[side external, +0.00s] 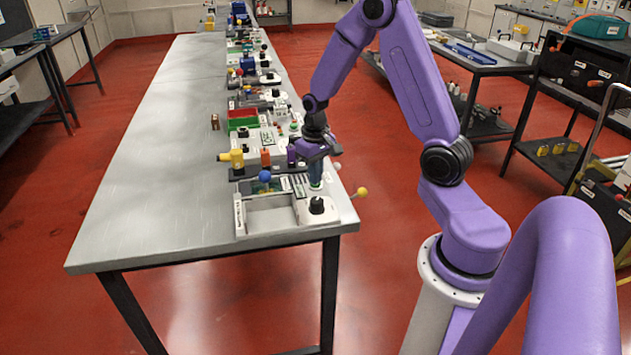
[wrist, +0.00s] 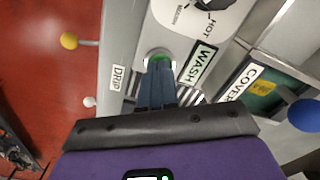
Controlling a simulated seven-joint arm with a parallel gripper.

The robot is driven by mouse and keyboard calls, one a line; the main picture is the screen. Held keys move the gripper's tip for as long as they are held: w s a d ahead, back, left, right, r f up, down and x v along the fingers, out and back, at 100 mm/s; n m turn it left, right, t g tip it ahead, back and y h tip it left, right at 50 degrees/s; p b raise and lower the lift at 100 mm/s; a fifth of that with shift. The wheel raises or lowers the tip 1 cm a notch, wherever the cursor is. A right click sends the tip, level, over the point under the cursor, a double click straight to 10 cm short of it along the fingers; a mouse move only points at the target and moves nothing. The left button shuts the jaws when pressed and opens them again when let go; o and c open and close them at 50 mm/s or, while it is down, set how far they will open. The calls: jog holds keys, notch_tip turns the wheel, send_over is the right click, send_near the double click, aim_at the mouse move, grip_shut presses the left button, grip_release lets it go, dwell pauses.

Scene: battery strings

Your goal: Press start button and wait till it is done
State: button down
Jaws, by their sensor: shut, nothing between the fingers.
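A white station (side external: 272,213) stands at the near end of the long grey table. A green button (wrist: 160,56) in a pale round collar shows in the wrist view, beside the WASH label (wrist: 200,65). My gripper (wrist: 158,68) is shut and empty, fingers together. Its fingertips overlap the button's lower edge in the picture; I cannot tell whether they touch or press it. In the side view my gripper (side external: 316,180) points down over the station's right part, just behind a black knob (side external: 317,205). No label reading start is legible.
A yellow ball lever (wrist: 69,41) and a white ball lever (wrist: 89,102) stick out past the table edge. A blue ball (wrist: 304,114) stands by the COVER label (wrist: 243,82). Several other stations line the table's right side. The table's left half (side external: 150,170) is clear.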

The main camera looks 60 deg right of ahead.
jog(key=shift+r, duration=2.85)
jog(key=shift+a+r, duration=0.1)
jog(key=shift+a, duration=0.15)
jog(key=s+a+r+n, duration=0.2)
jog(key=s+a+n, duration=0.25)
jog(key=a, duration=0.35)
jog(key=s+a+r+n, duration=0.3)
jog(key=s+a, duration=0.2)
jog(key=a, duration=0.3)
jog(key=s+a+r+n, duration=0.1)
jog(key=s+n, duration=0.3)
jog(key=s, duration=0.3)
jog(key=s+a+r+n, duration=0.1)
jog(key=s+a+n, duration=0.1)
jog(key=s+n, duration=0.2)
jog(key=s, duration=0.3)
jog(key=shift+s+a, duration=0.3)
jog(key=shift+s, duration=0.1)
